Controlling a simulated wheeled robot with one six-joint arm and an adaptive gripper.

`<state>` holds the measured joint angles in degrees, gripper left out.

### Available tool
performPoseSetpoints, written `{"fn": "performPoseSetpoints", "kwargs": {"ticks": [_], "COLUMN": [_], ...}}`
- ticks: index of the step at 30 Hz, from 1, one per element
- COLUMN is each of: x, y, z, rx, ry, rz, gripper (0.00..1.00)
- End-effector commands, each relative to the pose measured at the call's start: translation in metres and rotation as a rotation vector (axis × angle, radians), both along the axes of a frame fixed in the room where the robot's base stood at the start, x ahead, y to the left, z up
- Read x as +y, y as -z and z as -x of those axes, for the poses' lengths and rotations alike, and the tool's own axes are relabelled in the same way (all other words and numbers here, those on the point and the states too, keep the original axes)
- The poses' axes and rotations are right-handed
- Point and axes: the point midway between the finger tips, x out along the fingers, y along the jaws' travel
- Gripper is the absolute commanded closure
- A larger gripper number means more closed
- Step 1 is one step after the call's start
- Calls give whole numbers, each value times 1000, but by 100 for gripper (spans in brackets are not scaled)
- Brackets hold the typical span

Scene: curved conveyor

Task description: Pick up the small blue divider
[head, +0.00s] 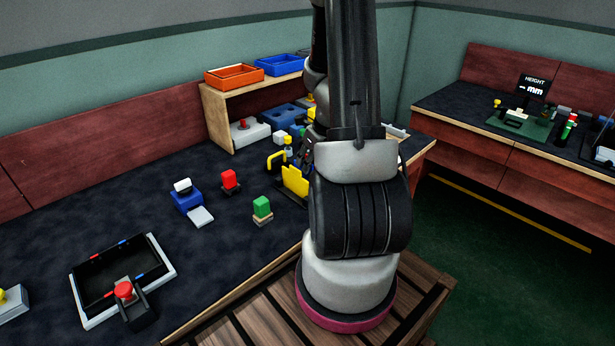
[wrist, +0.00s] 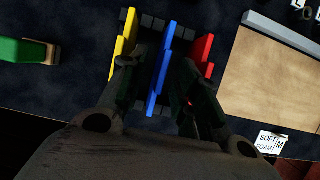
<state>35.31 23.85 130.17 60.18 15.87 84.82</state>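The blue divider (wrist: 161,72) stands in a dark slotted rack (wrist: 152,22) in the wrist view, between a yellow divider (wrist: 124,42) and a red divider (wrist: 204,55). My gripper (wrist: 158,68) is open, with one finger on each side of the blue divider. Dark gaps show between the fingers and the blue divider, and I cannot tell whether either touches it. In the head view a yellow divider (head: 294,181) shows beside my arm.
A green block (wrist: 25,51) lies left of the rack in the wrist view. A tan panel (wrist: 265,75) and a "SOFT FOAM" label (wrist: 271,143) are at right. In the head view, a wooden shelf (head: 213,116) with bins stands behind. A black-and-white tray (head: 164,265) is at front left.

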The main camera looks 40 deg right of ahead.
Motion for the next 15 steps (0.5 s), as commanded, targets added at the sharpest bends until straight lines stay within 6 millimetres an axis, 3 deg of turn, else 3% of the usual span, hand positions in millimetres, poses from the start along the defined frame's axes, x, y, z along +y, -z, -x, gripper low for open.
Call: {"fn": "performPoseSetpoints", "kwargs": {"ticks": [15], "x": [-2], "y": [53], "z": [-25], "rx": [0], "ry": [-4], "rz": [1], "gripper": [68]}}
